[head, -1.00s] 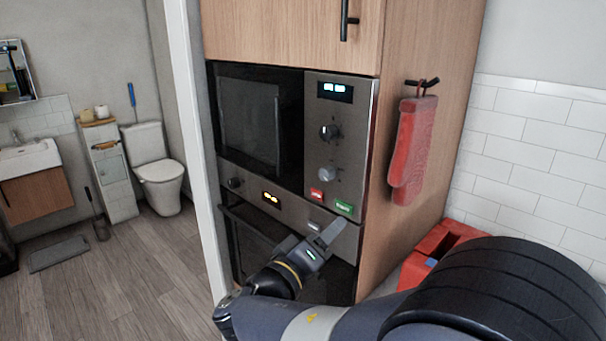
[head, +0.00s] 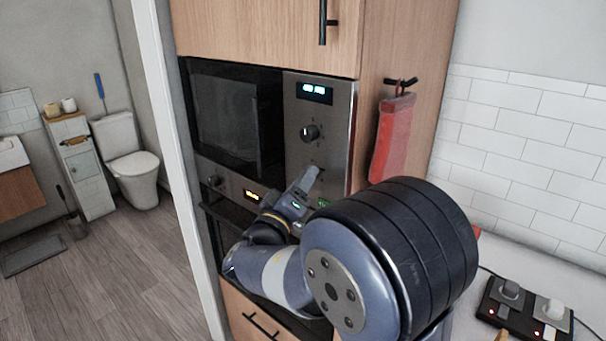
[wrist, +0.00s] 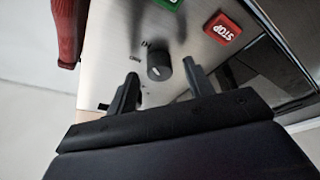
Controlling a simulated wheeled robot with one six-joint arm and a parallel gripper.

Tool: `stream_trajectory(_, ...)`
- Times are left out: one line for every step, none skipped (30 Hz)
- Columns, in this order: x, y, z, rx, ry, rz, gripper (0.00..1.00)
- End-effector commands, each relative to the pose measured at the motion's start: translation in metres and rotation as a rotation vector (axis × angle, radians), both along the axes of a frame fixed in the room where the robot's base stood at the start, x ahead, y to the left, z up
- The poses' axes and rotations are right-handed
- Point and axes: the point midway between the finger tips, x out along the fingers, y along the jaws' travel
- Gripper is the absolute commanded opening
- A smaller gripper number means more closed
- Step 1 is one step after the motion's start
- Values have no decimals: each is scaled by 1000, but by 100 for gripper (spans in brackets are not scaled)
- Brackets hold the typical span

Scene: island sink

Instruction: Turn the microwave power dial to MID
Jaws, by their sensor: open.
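The microwave (head: 268,150) is built into a wooden cabinet, with a steel control panel on its right. The upper dial (head: 310,133) is dark and in plain view in the head view. My gripper (head: 308,180) is in front of the lower part of the panel and hides the lower dial there. In the wrist view a dark round dial (wrist: 158,66) with a pale pointer mark sits between my two open fingers (wrist: 160,82). Small labels beside it are too blurred to read. I cannot tell whether the fingers touch it.
The red STOP button (wrist: 223,27) and a green button (wrist: 168,3) lie close to the dial. A red oven mitt (head: 392,138) hangs on the cabinet side. An oven (head: 222,222) is below. A dark box with knobs (head: 525,305) stands on the counter at right.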

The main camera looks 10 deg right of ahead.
Motion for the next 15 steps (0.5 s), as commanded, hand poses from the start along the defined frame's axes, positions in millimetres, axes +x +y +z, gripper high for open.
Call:
stream_trajectory(3, -3, 2, 0, 1, -2, 49)
stream_trajectory(4, -4, 2, 1, 0, -1, 49)
stream_trajectory(5, -4, 2, 0, 1, 1, 49)
stream_trajectory(5, -5, 2, 0, 1, 1, 49)
stream_trajectory(6, -5, 2, 0, 1, 1, 49)
stream_trajectory(6, -5, 2, 0, 1, 1, 49)
stream_trajectory(6, -5, 2, 0, 1, 1, 49)
stream_trajectory(6, -5, 2, 1, 0, 1, 49)
stream_trajectory(6, -5, 2, 1, 0, 1, 49)
stream_trajectory(6, -5, 2, 0, 1, 1, 49)
stream_trajectory(6, -5, 1, 0, 1, 1, 49)
stream_trajectory(6, -5, 1, 0, 1, 1, 49)
stream_trajectory(6, -5, 2, 0, 1, 1, 46)
stream_trajectory(6, -5, 2, 0, 1, 1, 44)
stream_trajectory(6, -5, 1, 0, 1, 1, 40)
